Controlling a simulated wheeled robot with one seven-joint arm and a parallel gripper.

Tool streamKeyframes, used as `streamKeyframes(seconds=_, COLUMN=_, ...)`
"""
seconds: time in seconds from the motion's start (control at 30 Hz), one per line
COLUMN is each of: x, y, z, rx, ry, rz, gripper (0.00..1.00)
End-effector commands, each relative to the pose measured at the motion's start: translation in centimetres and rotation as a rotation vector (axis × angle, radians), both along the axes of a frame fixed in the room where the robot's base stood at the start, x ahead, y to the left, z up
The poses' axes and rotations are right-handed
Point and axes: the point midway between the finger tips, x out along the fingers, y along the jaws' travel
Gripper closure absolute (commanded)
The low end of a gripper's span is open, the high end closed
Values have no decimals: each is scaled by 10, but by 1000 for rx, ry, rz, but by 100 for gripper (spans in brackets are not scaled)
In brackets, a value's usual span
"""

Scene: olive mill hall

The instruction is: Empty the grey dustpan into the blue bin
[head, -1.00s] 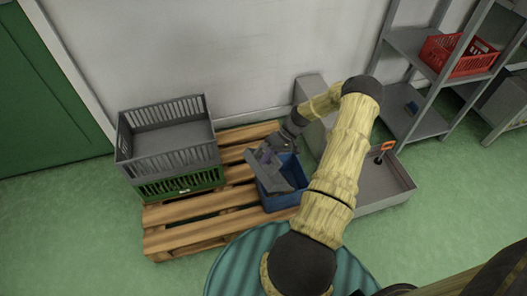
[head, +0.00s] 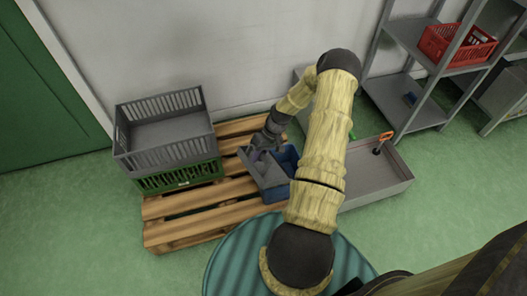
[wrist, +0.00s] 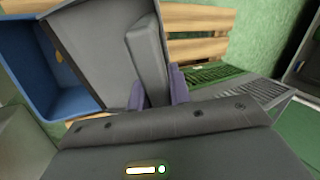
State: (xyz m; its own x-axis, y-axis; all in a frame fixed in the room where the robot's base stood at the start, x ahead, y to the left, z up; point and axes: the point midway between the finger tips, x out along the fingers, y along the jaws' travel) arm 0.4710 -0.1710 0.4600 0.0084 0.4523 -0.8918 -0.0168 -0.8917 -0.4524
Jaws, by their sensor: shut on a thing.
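My gripper (head: 258,154) is shut on the handle of the grey dustpan (head: 270,177). In the wrist view the purple fingers of my gripper (wrist: 157,92) stand on either side of the handle, and the dustpan (wrist: 92,48) stretches away at upper left. The blue bin (head: 289,161) stands on the pallet. The dustpan is above the bin's left part and hides some of it. I see no debris on the dustpan's visible face; the bin's floor is largely hidden.
A grey crate (head: 165,150) sits on a green crate (head: 180,179) at the left of the wooden pallet (head: 185,231). A grey tray (head: 372,185) with an orange-handled tool (head: 380,142) lies to the right. A metal shelf holds a red basket (head: 457,46). The wall is close behind.

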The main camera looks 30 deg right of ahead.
Motion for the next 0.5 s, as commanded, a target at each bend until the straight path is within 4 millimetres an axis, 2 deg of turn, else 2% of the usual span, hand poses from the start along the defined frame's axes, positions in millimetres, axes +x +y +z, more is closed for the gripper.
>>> streamKeyframes(seconds=0.5, x=1, y=32, z=-34, rx=-258, ry=4, rz=6, gripper=100)
